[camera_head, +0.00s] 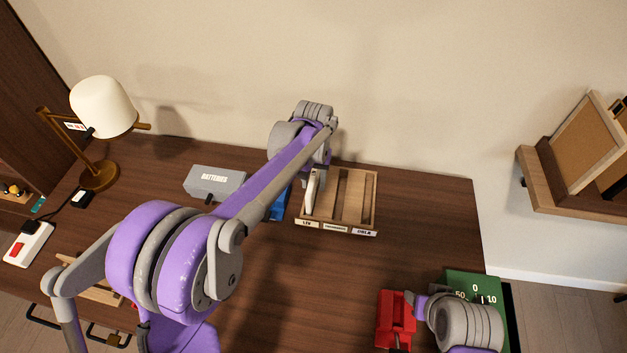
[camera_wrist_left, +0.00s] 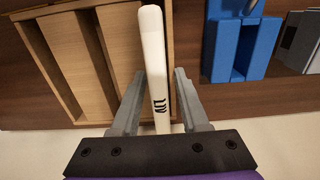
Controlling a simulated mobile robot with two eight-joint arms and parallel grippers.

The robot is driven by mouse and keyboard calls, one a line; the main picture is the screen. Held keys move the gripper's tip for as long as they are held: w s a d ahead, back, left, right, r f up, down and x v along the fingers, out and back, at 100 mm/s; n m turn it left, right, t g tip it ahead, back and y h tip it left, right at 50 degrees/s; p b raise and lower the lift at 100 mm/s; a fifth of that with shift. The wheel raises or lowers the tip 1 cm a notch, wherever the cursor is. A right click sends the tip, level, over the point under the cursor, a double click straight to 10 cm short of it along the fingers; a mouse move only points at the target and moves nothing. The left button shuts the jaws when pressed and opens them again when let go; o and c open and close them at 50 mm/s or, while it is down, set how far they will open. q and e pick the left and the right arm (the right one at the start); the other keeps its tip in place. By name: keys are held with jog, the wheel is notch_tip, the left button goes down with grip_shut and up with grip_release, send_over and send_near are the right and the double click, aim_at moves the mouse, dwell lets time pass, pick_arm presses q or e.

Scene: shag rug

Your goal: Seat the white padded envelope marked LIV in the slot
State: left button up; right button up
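The white padded envelope (camera_wrist_left: 154,55) stands on edge, its black LIV mark facing the left wrist camera. The wooden slot rack (camera_head: 372,205) has several compartments; the left one carries the LIV label (camera_head: 307,223). In the head view the envelope (camera_head: 310,192) is upright in that left compartment, slightly tilted. In the wrist view the rack (camera_wrist_left: 75,60) shows the envelope in its end compartment; its lower edge is hidden. My left gripper (camera_wrist_left: 160,74) has a finger on each side of the envelope, with a visible gap on the right. My right gripper (camera_head: 412,299) is at the lower right, mostly hidden.
A grey BATTERIES box (camera_head: 214,183) and a blue holder (camera_head: 280,204) stand left of the rack. A lamp (camera_head: 101,110) and a power strip (camera_head: 28,243) are farther left. A red object (camera_head: 396,322) and a green board (camera_head: 470,282) lie near my right gripper. The desk in front of the rack is clear.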

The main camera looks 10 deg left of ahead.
pick_arm(q)
notch_tip(320, 180, up, 12)
jog(key=shift+r+p, duration=0.2)
jog(key=shift+p, duration=0.5)
pick_arm(e)
jog(key=shift+w+r, duration=0.1)
jog(key=shift+r, duration=0.6)
pick_arm(q)
jog(key=s+a+f+t, duration=0.1)
jog(key=s+a+f, duration=0.1)
jog(key=s, duration=0.6)
jog(key=s+a+f+t, duration=0.2)
jog(key=s+a+f, duration=0.1)
jog(key=s, duration=0.6)
jog(key=s+a+f+t, duration=0.2)
jog(key=s+f, duration=0.2)
jog(key=s, duration=0.5)
jog(key=shift+a, duration=0.4)
jog(key=shift+s, duration=0.1)
notch_tip(320, 180, up, 7)
jog(key=w+p, duration=0.1)
jog(key=p, duration=0.5)
jog(key=shift+w, duration=0.2)
pick_arm(e)
notch_tip(320, 180, up, 7)
jog(key=w, duration=0.1)
jog(key=shift+w, duration=0.2)
